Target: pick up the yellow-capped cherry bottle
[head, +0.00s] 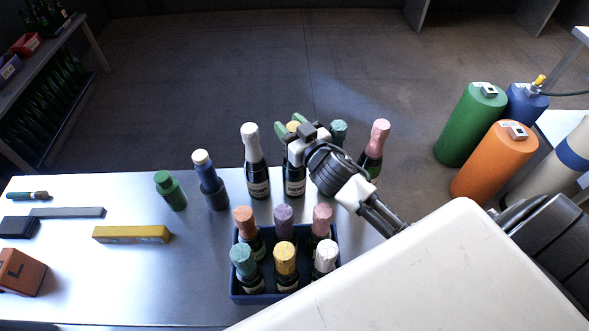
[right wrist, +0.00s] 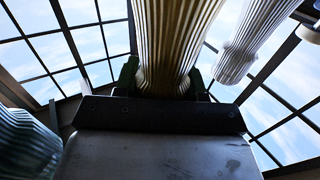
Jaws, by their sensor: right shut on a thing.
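A dark bottle (head: 293,186) with a pale label and a yellow cap stands in the back row near the table's far edge. My right gripper (head: 298,131) is shut around its capped neck and hides part of the cap. In the right wrist view the ribbed foil (right wrist: 172,45) rises between the two fingers (right wrist: 163,82). The bottle looks upright; I cannot tell whether its base touches the table. The label is too small to read. Another yellow-capped bottle (head: 285,258) stands in the blue crate. My left gripper is not in view.
A white-capped bottle (head: 254,160) stands left of the held one; green-capped (head: 338,133) and pink-capped (head: 375,145) bottles stand right. The blue crate (head: 262,299) holds several bottles in front.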

